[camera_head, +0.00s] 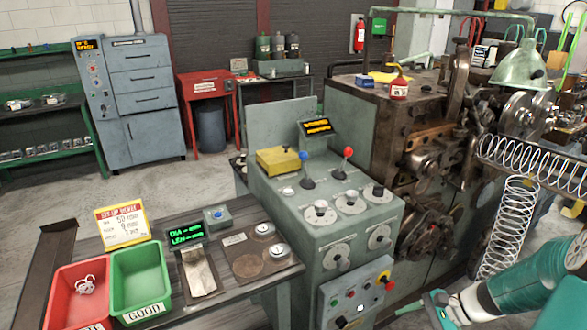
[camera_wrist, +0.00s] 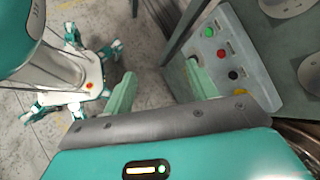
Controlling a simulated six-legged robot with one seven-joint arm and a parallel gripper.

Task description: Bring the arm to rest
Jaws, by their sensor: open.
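My gripper (camera_wrist: 160,70) is open, and its two pale green fingers are spread with nothing between them in the wrist view. In the head view my teal arm comes in from the lower right, and my gripper (camera_head: 430,308) is at the bottom, just right of the button panel (camera_head: 355,298) on the machine's front. In the wrist view the button panel (camera_wrist: 228,62), with green, red and black buttons, is close to the right finger. I cannot tell whether they touch. Grey floor shows between the fingers.
The green console (camera_head: 330,210) with knobs and levers stands beside the coiler (camera_head: 430,150). Large springs (camera_head: 510,225) hang near my arm at right. A bench at left holds a red bin (camera_head: 80,290) and a green bin (camera_head: 140,280). Open floor lies behind the bench.

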